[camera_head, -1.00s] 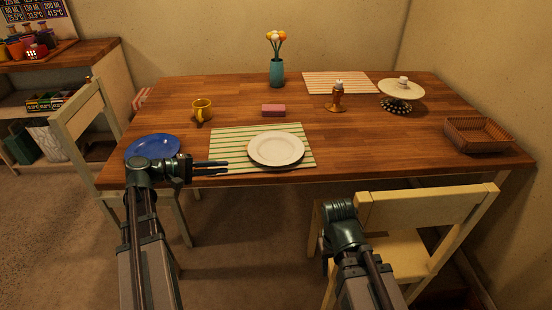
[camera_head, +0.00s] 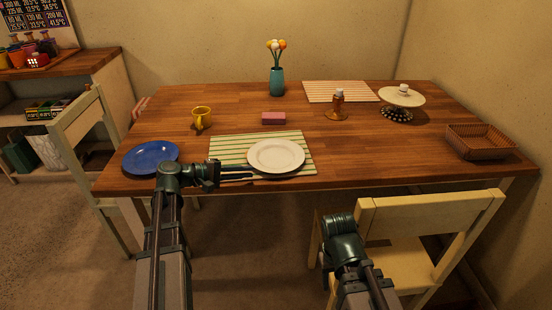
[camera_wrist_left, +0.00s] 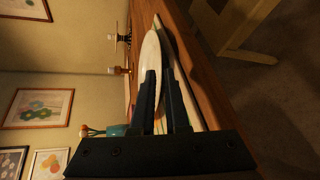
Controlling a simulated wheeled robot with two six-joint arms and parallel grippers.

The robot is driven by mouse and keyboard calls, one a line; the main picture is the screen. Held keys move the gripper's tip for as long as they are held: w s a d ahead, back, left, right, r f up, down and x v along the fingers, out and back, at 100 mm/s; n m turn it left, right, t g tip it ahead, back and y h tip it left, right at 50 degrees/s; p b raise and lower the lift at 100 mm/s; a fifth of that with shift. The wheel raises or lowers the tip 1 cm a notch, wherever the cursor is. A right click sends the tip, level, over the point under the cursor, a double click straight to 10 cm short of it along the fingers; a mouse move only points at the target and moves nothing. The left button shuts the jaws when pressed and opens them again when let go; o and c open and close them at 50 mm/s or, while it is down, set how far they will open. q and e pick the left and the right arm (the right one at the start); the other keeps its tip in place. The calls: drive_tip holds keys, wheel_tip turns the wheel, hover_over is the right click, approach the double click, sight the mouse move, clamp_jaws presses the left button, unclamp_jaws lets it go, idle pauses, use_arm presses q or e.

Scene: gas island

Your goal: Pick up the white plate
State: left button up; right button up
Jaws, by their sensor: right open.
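The white plate (camera_head: 277,156) lies on the green-striped placemat (camera_head: 230,143) near the table's front edge. My left gripper (camera_head: 250,174) is at the plate's front-left rim, its two fingers parted by a narrow gap. In the left wrist view the plate (camera_wrist_left: 150,50) appears edge-on just beyond and between the fingertips (camera_wrist_left: 158,72). I cannot tell whether the fingers touch the rim. My right gripper (camera_head: 342,238) is open and low in front of the table, beside the chair; its fingers are mostly hidden.
A blue plate (camera_head: 150,157) lies left of the placemat. A yellow mug (camera_head: 201,117), a pink block (camera_head: 273,118) and a teal vase (camera_head: 276,82) stand behind. A wicker basket (camera_head: 484,142) is at right. A chair (camera_head: 430,210) stands at the front right.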

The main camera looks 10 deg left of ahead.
sight(259, 177)
use_arm(q)
drive_tip(key=b+x, duration=0.1)
drive_tip(key=x, duration=0.4)
drive_tip(key=shift+w, duration=0.1)
clamp_jaws()
use_arm(e)
drive_tip(key=shift+f, duration=0.7)
idle(0.6)
use_arm(q)
drive_tip(key=shift+r, duration=0.15)
use_arm(e)
drive_tip(key=shift+r, duration=0.15)
